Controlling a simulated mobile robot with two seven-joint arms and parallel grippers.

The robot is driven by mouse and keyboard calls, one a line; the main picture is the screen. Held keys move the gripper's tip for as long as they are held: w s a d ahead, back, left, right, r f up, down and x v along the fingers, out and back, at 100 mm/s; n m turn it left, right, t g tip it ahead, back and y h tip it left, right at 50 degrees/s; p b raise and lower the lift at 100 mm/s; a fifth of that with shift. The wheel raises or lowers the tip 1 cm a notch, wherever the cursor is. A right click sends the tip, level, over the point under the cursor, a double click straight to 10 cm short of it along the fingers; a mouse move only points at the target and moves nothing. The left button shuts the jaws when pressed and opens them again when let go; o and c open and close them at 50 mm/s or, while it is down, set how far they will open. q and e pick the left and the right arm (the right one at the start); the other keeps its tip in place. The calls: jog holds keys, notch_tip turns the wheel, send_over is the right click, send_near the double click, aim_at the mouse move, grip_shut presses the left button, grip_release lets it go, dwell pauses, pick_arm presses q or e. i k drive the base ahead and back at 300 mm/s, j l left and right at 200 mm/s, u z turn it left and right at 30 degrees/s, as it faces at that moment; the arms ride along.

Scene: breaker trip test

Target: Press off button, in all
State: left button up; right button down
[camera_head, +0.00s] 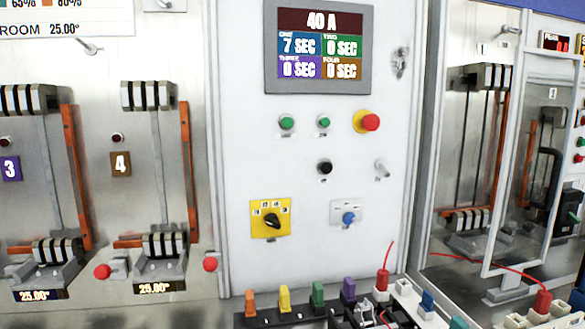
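A white control panel (240,150) stands in the middle with a display (320,45) reading 40 A, 7 SEC and several 0 SEC fields. Below it are two green buttons, left (287,122) and right (323,122), and a red mushroom button (371,122) on a yellow base. A black button (324,167) sits lower. Two red buttons, one left (102,271) and one right (210,264), are beside the lower breaker contacts. The small labels are unreadable, so I cannot tell which button is marked off. Neither of my grippers shows.
A yellow rotary switch (271,220) and a blue knob (348,218) are low on the panel. Metal breaker bays numbered 3 (11,168) and 4 (120,163) stand left. A framed clear door (530,160) is at right. Coloured plugs (318,293) and red wires line the bottom.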

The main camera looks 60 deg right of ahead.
aim_at(325, 167)
jog(key=k+j+z, duration=0.1)
jog(key=z, duration=2.15)
